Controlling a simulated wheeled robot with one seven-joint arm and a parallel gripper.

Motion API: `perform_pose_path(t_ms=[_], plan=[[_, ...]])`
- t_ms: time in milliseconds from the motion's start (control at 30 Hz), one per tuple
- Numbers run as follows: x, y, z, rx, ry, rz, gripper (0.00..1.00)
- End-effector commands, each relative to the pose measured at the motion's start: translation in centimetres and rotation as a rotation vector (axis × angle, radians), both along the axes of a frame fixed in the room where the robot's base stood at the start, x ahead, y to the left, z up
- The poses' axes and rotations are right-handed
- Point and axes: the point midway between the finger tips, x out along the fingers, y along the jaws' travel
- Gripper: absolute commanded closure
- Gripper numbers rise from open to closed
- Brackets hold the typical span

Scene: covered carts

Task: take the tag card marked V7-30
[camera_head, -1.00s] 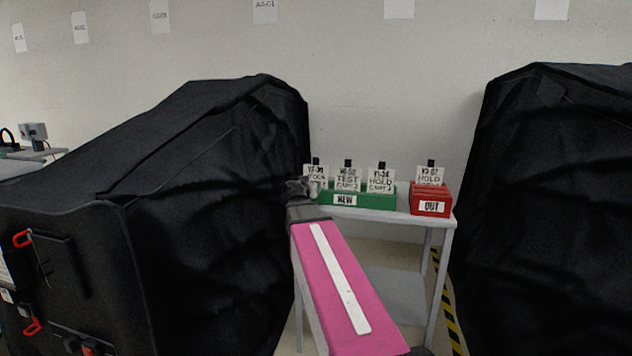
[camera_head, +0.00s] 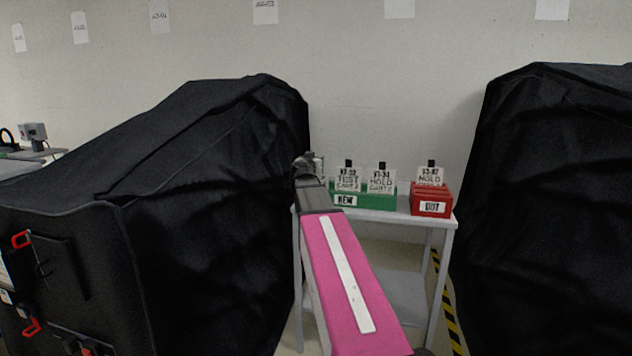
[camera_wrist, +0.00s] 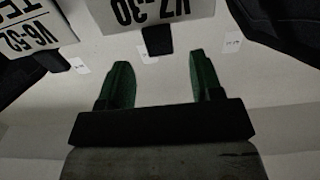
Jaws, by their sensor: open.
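The white tag card marked V7-30 (camera_wrist: 175,10) shows upside down at the top of the wrist view, with a black tab (camera_wrist: 158,40) on its edge. My gripper (camera_wrist: 163,82) is open, its two green-tinted fingers apart. The tab lies just beyond the fingertips, roughly in line with the gap between them, and nothing is gripped. In the head view my gripper (camera_head: 307,165) is at the left end of the green NEW box (camera_head: 376,201) and hides most of the leftmost card there.
A TEST card (camera_head: 347,180) and a HOLD card (camera_head: 382,181) stand in the green box. A red OUT box (camera_head: 431,207) with another HOLD card (camera_head: 429,176) is to the right on the grey table (camera_head: 402,216). Black covered carts (camera_head: 205,200) (camera_head: 560,200) flank it.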

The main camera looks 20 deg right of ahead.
Motion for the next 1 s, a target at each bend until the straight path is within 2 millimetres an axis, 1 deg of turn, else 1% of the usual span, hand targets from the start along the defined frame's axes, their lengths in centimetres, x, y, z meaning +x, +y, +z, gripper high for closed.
perform_pose_path(t_ms=[33, 200, 300, 500, 533, 567, 600, 700, 1000], plan=[[0.9, -0.4, 0.0, 0.0, 0.0, 0.0, 0.4], [3.0, -1.7, 0.0, 0.001, 0.001, 0.0, 0.4], [3.5, -2.2, 0.0, 0.001, 0.001, 0.0, 0.4], [3.3, -2.2, 0.0, 0.0, 0.0, 0.0, 0.4], [3.3, -2.1, 0.0, 0.0, 0.0, 0.0, 0.47], [3.3, -2.1, 0.0, 0.0, 0.0, 0.0, 0.57], [3.3, -2.1, 0.0, 0.0, 0.0, 0.0, 0.7], [3.3, -2.1, 0.0, 0.0, 0.0, 0.0, 1.0], [3.3, -2.1, 0.1, 0.0, 0.0, 0.0, 1.0]])
